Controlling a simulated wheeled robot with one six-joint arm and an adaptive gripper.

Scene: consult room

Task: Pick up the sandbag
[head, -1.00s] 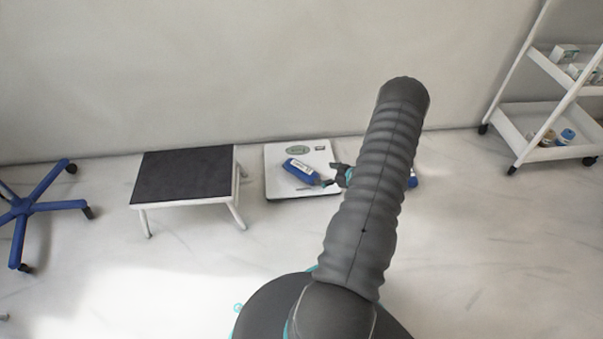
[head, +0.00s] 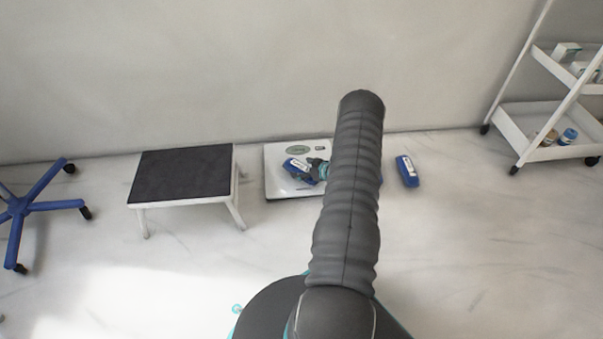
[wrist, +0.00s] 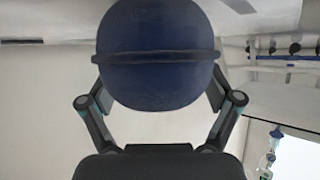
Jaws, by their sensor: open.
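A blue sandbag (head: 296,167) with a pale label lies on the white floor scale (head: 275,186), partly hidden by my gripper (head: 318,171) and arm in the head view. In the wrist view, the dark blue rounded sandbag (wrist: 155,55) with a raised seam fills the space between the fingers of my gripper (wrist: 158,88). The fingers are spread on either side of it, near or at its sides; I cannot tell whether they touch. A second blue sandbag (head: 407,171) lies on the floor right of my arm.
A low step stool (head: 182,175) with a dark top stands just left of the scale. A blue chair base (head: 40,206) is at far left. A white trolley (head: 540,115) with bottles and boxes stands at right. A wall runs close behind.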

